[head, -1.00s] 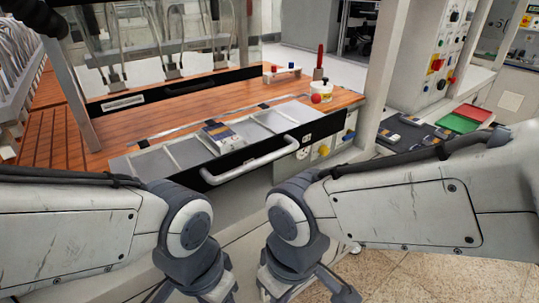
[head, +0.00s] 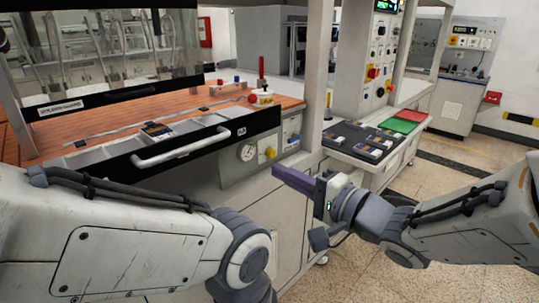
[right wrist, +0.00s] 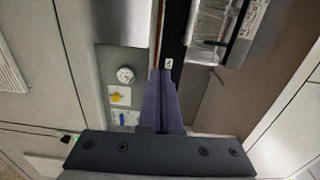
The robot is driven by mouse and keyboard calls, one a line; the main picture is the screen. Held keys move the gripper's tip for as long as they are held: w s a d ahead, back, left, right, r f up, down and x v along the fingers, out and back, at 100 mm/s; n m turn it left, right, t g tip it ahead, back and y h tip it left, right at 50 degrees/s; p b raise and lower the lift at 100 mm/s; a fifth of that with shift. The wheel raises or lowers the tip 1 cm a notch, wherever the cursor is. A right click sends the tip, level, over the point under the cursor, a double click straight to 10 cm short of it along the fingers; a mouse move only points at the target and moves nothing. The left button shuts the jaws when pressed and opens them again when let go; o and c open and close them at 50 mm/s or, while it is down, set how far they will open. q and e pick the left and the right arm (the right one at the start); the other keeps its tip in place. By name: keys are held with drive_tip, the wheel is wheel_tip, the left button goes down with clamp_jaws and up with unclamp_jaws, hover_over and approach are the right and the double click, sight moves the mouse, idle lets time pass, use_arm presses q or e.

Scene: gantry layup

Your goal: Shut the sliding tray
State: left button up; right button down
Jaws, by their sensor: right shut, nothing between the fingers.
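The sliding tray (head: 262,122) is pulled out of the bench in the head view, with a black front panel and silver compartments. A bar handle (head: 180,152) runs along its front. A small dark-labelled block (head: 158,133) lies inside. My right gripper (head: 277,171) is shut and empty. Its purple fingers point left, just below and right of the tray front's right end. In the right wrist view its fingertips (right wrist: 160,74) lie in line with the black front panel (right wrist: 174,38); I cannot tell whether they touch. My left gripper is outside the frame, below the picture.
A gauge (head: 247,152) and a yellow knob (head: 270,153) sit on the panel under the tray. A white tub (head: 261,97) stands on the wooden deck. A side shelf (head: 345,140) holds dark blocks and red and green plates. Open floor lies at right.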

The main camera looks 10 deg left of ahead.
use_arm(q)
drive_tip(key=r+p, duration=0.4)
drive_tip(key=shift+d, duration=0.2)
use_arm(e)
approach(229, 145)
drive_tip(key=x, duration=0.7)
drive_tip(key=shift+d, duration=0.1)
